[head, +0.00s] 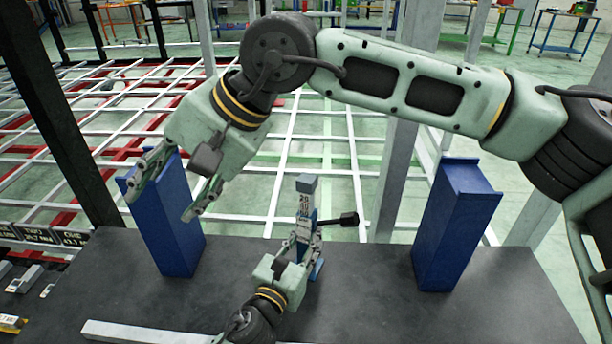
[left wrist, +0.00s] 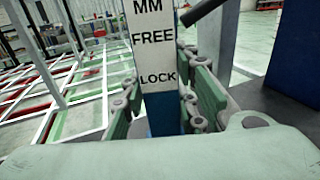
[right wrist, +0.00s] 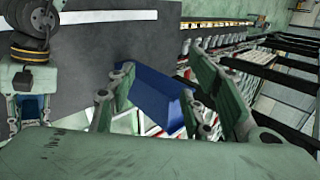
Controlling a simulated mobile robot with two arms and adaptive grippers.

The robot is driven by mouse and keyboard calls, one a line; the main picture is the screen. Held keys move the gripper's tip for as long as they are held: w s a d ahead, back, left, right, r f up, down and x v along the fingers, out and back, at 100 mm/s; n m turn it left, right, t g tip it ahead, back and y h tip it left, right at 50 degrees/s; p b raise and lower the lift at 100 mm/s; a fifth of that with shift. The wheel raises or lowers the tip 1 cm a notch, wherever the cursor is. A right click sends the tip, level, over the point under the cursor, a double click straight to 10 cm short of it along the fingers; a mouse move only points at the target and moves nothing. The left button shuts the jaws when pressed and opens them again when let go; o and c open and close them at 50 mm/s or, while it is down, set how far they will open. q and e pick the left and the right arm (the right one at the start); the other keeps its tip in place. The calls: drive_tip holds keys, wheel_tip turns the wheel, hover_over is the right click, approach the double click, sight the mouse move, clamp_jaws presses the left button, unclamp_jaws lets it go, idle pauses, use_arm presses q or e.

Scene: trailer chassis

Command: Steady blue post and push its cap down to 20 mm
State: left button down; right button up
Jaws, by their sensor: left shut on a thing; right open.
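The slim blue post (head: 302,226) stands upright on the dark table, with a grey cap (head: 307,183) on top and a white scale label on its face. In the left wrist view, the label (left wrist: 157,60) reads "MM", "FREE" and "LOCK", with blue (left wrist: 163,115) below. A black-ended lever (head: 345,220) sticks out to the right. My left gripper (head: 301,246) is shut on the post below the label. My right gripper (head: 160,203) is open and empty, raised left of the post and over the left blue block. The cap is outside the left wrist view.
A tall blue block (head: 170,225) stands at left, partly behind my right gripper; it shows in the right wrist view (right wrist: 158,98). Another blue block (head: 450,230) stands at right. A pale bar (head: 150,332) lies at the front edge. The dark table (head: 365,290) is clear between post and right block.

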drive_tip(key=w+d+f+t+h, duration=0.2)
drive_tip(key=w+d+h, duration=0.2)
drive_tip(key=w+d, duration=0.2)
drive_tip(key=r+m+t+h, duration=0.1)
drive_tip(key=r+t+h, duration=0.15)
drive_tip(key=h, duration=0.25)
hover_over(309, 201)
drive_tip(key=s+a, duration=0.1)
drive_tip(key=s, duration=0.2)
drive_tip(key=shift+t, duration=0.25)
drive_tip(key=x, duration=1.2)
drive_tip(key=shift+s+a+f, duration=0.1)
drive_tip(key=shift+s+f, duration=0.15)
drive_tip(key=shift+f, duration=0.1)
drive_tip(key=shift+c, duration=0.2)
drive_tip(key=c, duration=1.1)
drive_tip(key=shift+f, duration=0.15)
drive_tip(key=shift+f, duration=1.85)
